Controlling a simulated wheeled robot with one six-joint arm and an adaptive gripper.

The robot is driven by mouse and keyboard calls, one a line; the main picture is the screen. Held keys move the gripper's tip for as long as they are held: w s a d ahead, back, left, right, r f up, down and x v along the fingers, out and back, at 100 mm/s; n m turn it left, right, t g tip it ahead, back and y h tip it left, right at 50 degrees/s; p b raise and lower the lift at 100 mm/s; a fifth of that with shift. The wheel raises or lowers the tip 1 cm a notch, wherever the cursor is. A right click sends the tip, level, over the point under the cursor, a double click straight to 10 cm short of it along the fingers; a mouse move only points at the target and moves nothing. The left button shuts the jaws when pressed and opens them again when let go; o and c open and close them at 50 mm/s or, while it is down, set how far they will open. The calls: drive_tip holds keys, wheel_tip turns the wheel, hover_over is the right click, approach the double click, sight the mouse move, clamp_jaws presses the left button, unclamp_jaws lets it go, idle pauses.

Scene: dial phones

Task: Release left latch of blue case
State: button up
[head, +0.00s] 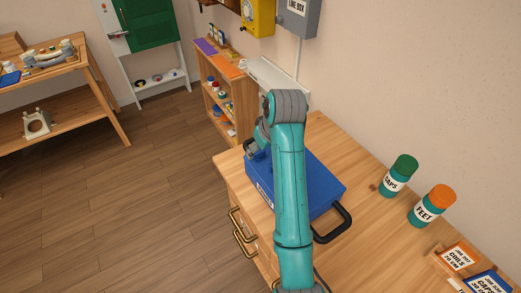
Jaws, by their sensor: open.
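The blue case (318,184) lies closed on the wooden bench, partly hidden behind my teal arm. A black handle (335,224) sticks out from its near right end. A white label (265,192) shows on its left side. My gripper (251,151) is small in the head view, low by the far left corner of the case, and partly covered by my wrist. Its jaws are open. I cannot tell whether it touches the case. The left latch cannot be made out in this view.
A green-lidded jar (398,176) and an orange-lidded jar (432,206) stand right of the case. Small labelled boxes (460,256) sit at the lower right. Drawers with brass handles (243,238) face the floor. The bench between case and jars is clear.

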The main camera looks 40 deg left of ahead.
sight(265, 164)
drive_tip(key=shift+v, duration=2.65)
